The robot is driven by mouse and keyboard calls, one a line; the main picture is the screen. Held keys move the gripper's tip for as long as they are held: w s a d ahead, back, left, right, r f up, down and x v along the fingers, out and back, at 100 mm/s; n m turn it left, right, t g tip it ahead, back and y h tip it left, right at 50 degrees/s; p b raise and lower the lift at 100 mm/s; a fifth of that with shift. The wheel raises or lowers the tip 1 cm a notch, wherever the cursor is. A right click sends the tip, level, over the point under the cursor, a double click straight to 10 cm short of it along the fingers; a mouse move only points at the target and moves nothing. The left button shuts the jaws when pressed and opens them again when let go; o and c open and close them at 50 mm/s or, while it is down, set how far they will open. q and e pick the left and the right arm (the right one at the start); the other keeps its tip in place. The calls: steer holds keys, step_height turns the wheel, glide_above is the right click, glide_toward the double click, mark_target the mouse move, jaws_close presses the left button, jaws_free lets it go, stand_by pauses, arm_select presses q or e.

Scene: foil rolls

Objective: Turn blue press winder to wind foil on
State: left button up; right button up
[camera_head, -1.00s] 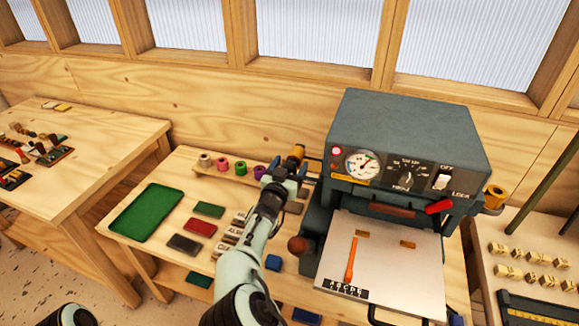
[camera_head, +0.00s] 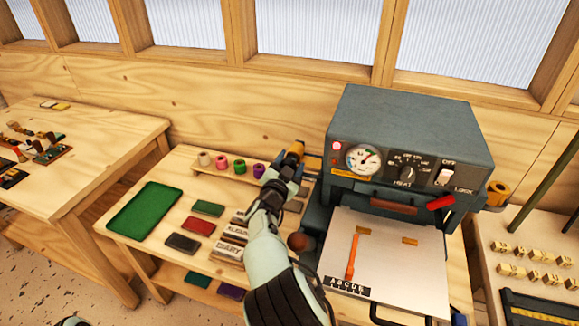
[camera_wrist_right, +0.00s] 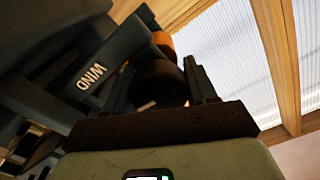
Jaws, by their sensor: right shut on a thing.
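The blue-grey press (camera_head: 405,125) stands on the bench at right of centre. A gold-orange foil roll (camera_head: 295,153) sits at its left side, and part of it shows in the right wrist view (camera_wrist_right: 163,42). My right gripper (camera_head: 284,172) is at the press's left side, just in front of that roll. In the right wrist view its fingers are shut around a dark round winder knob (camera_wrist_right: 158,82), beside a dark block marked WIND (camera_wrist_right: 93,70). The fingers hide most of the knob in the head view.
Several coloured foil rolls (camera_head: 222,164) stand on a strip behind. A green tray (camera_head: 146,211) and coloured blocks lie on the bench at left. A red-brown ball handle (camera_head: 298,242) is close to my right forearm. Another gold roll (camera_head: 497,193) is on the press's right side.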

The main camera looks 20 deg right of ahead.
arm_select(q)
steer(key=shift+w, duration=0.1)
arm_select(e)
steer(key=o, duration=1)
steer(key=shift+c, duration=0.2)
arm_select(q)
steer(key=shift+s+f+b, duration=1.35)
steer(key=shift+s+f, duration=0.2)
steer(key=shift+f, duration=0.25)
arm_select(e)
steer(key=v, duration=1.3)
steer(key=shift+s+a, duration=0.1)
steer(key=shift+a, duration=0.05)
